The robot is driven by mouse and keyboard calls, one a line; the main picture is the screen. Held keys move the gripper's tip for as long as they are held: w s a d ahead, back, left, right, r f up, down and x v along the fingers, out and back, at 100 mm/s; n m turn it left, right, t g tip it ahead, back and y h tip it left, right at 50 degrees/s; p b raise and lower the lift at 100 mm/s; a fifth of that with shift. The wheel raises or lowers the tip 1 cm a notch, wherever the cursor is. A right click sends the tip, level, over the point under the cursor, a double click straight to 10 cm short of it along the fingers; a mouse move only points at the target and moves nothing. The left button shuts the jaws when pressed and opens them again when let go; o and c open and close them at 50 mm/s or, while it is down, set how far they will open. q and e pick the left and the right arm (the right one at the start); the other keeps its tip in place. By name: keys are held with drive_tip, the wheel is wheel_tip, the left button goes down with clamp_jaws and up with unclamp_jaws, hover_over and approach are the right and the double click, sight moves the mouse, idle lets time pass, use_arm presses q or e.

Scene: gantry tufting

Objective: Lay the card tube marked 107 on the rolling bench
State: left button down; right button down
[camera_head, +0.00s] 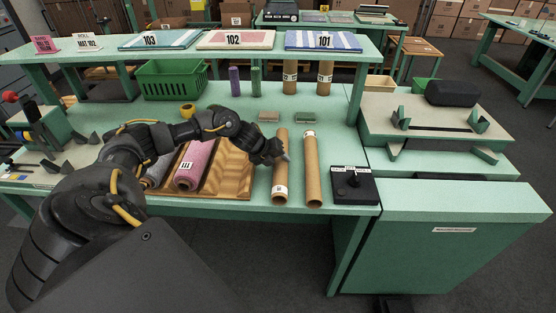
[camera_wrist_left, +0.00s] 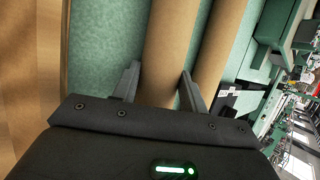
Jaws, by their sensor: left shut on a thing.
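Two brown card tubes lie side by side on the green table in the head view: a left one (camera_head: 281,180) and a right one (camera_head: 312,172). Their small end labels are too small to read. My left gripper (camera_head: 281,157) is shut on the left tube near its middle. In the left wrist view, the left tube (camera_wrist_left: 172,60) passes between the fingers of my left gripper (camera_wrist_left: 160,88), and the right tube (camera_wrist_left: 222,45) lies just beyond the right finger. A bench with green V-shaped cradles (camera_head: 440,122) stands at right. My right gripper is not in view.
Two more tubes (camera_head: 290,78) stand upright below the raised shelf. A wooden tray (camera_head: 232,172) with a pink roll (camera_head: 193,165) lies left of the held tube. A black control box (camera_head: 354,186) sits right of the tubes. A black bundle (camera_head: 452,92) lies behind the cradles.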

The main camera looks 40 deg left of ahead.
use_arm(q)
drive_tip(key=c, duration=0.7)
unclamp_jaws()
drive_tip(key=shift+d, duration=0.1)
drive_tip(key=shift+s+f, duration=0.1)
drive_tip(key=b+v, duration=0.2)
drive_tip(key=v, duration=0.9)
drive_tip(key=shift+w, duration=0.2)
drive_tip(key=shift+d, duration=0.1)
